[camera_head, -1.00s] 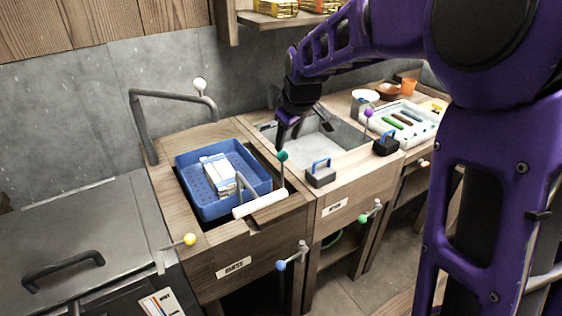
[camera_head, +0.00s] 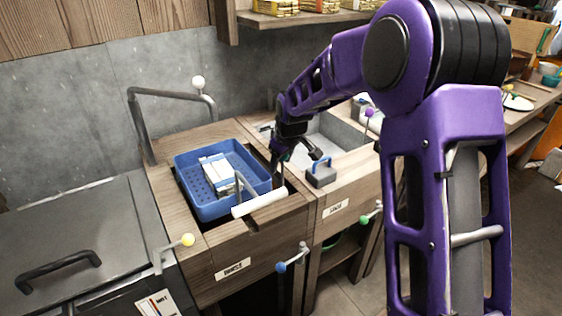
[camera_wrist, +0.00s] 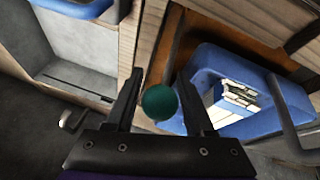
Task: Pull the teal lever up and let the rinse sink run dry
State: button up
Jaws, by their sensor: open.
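The teal lever's round knob (camera_wrist: 160,102) shows in the wrist view between my two fingers, with a gap at each side. My gripper is open and holds nothing. The left sink (camera_head: 232,222) has a wooden surround and a front label too blurred to read surely. A blue perforated basket (camera_head: 197,212) with pale blocks sits in it. It also shows in the wrist view (camera_wrist: 255,68). The water level is hidden.
A bent pipe with a white knob (camera_head: 198,82) rises behind the basket. A white roll-like bar (camera_head: 259,202) lies along the sink's front. Blue (camera_head: 281,266) and yellow (camera_head: 187,240) knobs stick out in front.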

grip_shut()
dwell(1.3)
